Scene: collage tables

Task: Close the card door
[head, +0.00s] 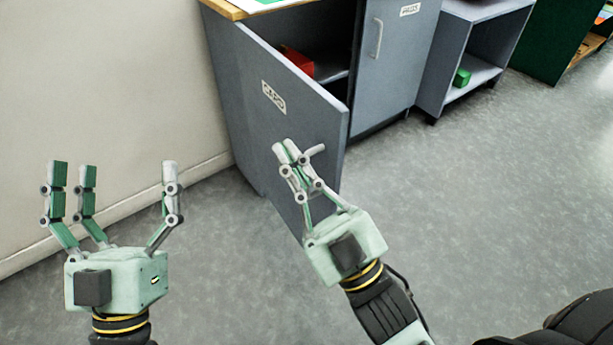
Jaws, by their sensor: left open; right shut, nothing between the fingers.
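The card door (270,130) is a grey cabinet door with a white label plate. It stands open, swung out from the left side of the grey cabinet (400,60). A light handle (317,150) shows near its free edge. My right gripper (285,148) is shut and empty, with its fingertips in front of the door close to the handle; whether they touch the door I cannot tell. My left gripper (120,170) is open and empty at the left, in front of the wall, apart from the door.
Inside the open cabinet a red item (298,62) and a shelf (335,75) show. The neighbouring door (388,50) is shut. An open shelf unit (480,40) holding a green block (462,77) stands to the right. The wall (90,90) is at left; the grey floor (480,190) is clear.

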